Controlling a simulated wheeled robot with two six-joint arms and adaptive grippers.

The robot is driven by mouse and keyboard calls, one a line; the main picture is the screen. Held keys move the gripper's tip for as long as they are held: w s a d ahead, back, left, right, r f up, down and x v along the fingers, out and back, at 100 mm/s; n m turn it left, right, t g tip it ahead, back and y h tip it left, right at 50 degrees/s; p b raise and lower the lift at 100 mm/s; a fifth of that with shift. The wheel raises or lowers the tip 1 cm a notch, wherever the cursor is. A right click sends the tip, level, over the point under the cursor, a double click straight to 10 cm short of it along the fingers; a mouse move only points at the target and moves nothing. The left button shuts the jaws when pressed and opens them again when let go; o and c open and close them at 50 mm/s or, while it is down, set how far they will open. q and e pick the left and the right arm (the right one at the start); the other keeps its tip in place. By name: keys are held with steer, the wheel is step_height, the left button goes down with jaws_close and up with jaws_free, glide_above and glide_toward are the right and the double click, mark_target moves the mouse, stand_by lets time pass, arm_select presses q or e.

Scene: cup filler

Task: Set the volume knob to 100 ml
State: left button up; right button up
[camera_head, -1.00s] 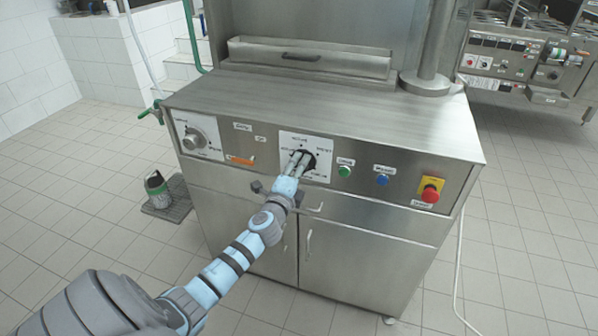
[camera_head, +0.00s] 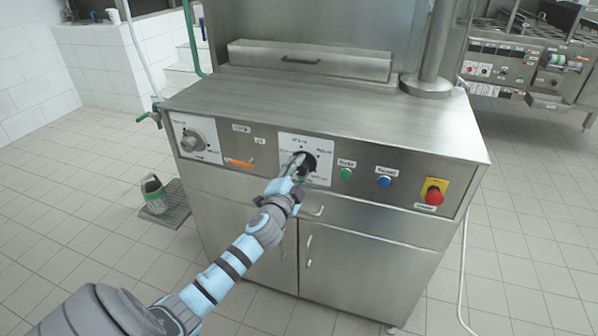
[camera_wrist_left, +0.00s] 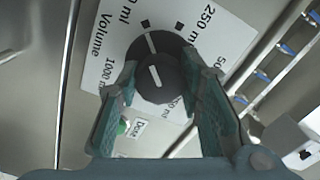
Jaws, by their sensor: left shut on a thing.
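The volume knob (camera_head: 309,160) is a round black dial on a white plate in the machine's front panel. In the left wrist view the knob (camera_wrist_left: 160,62) carries a white pointer line. The line points up and slightly left, toward a black square mark (camera_wrist_left: 145,23). The label beside that mark is cut off and reads only "0 ml"; "250 ml" and "1000 ml" labels also show. My left gripper (camera_head: 298,161) is shut on the knob, one finger on each side, as the left wrist view (camera_wrist_left: 160,75) shows. My right gripper is not in view.
Left of the volume plate are another dial (camera_head: 193,141) and an orange switch (camera_head: 240,163). To its right are a green button (camera_head: 346,173), a blue button (camera_head: 384,181) and a red emergency button (camera_head: 433,192). Door handles lie below the panel.

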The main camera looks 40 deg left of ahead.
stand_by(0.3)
arm_select(q)
steer(key=o, duration=1.2)
steer(key=shift+c, duration=0.2)
steer(key=v, duration=1.2)
